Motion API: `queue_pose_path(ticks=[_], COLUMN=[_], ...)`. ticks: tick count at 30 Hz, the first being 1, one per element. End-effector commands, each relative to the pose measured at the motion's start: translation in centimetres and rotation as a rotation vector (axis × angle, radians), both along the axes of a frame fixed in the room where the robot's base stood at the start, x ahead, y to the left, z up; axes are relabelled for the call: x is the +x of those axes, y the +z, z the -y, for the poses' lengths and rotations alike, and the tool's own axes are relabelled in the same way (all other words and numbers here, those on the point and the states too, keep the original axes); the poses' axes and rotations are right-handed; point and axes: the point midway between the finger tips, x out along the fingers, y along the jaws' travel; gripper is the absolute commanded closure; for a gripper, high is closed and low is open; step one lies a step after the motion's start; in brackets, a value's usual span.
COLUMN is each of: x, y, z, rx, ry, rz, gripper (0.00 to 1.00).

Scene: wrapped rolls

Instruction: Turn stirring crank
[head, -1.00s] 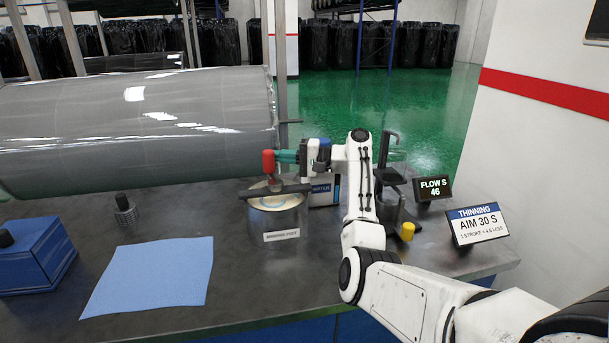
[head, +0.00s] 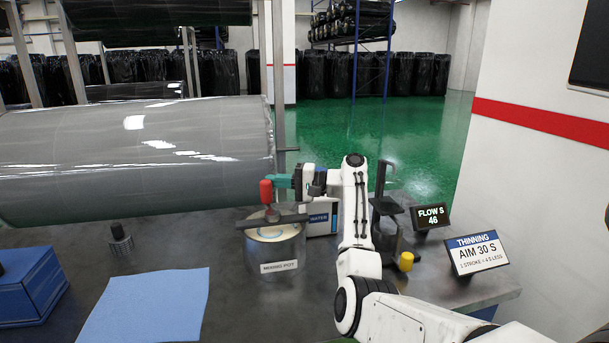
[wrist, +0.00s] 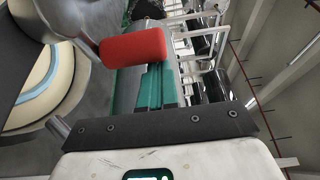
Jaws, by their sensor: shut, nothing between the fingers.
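The mixing pot (head: 275,252) is a metal can on the dark bench, with a dark crossbar over its top and pale contents inside. The stirring crank's red handle (head: 266,191) stands upright above the pot; it shows large in the wrist view (wrist: 133,47). My gripper (head: 280,182) has teal fingers, seen end to end beside the red handle at its right. In the wrist view the teal fingers (wrist: 155,85) are together, with the handle past their tips. They hold nothing, and whether they touch the handle I cannot tell.
A box labelled WATER (head: 322,217) stands behind the pot. A flow display (head: 431,216) reads 46 S; a thinning sign (head: 478,254) reads AIM 30 S. A blue sheet (head: 145,308) and a blue box (head: 28,288) lie left. A large grey wrapped roll (head: 130,160) spans the back.

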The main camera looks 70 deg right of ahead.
Motion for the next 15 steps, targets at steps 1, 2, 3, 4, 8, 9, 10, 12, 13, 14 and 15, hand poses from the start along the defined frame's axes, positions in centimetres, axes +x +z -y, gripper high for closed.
queue_pose_path(ticks=[1, 2, 3, 4, 8, 9, 10, 12, 13, 14, 15], x=[0.0, 0.0, -0.4, -0.7, -2.1, -2.5, -2.9, -3.7, -4.1, -4.5, -5.2], y=[1.1, 1.7, 2.1, 2.5, 4.4, 5.1, 5.5, 6.7, 7.2, 7.7, 7.8], z=[0.0, 0.0, -0.2, -0.4, -1.3, -1.6, -1.8, -2.3, -2.5, -2.7, -3.1], rx=[-0.003, -0.004, -0.003, -0.004, -0.005, -0.005, -0.005, -0.005, -0.004, -0.005, -0.002], ry=[0.000, 0.000, -0.001, -0.002, -0.002, -0.001, -0.001, -0.002, -0.002, -0.002, -0.003], rz=[0.003, 0.003, 0.002, 0.003, 0.002, 0.003, 0.001, 0.002, 0.002, 0.001, 0.001], gripper=[1.00, 1.00, 1.00, 1.00, 1.00, 1.00, 1.00, 1.00, 1.00, 1.00, 1.00])
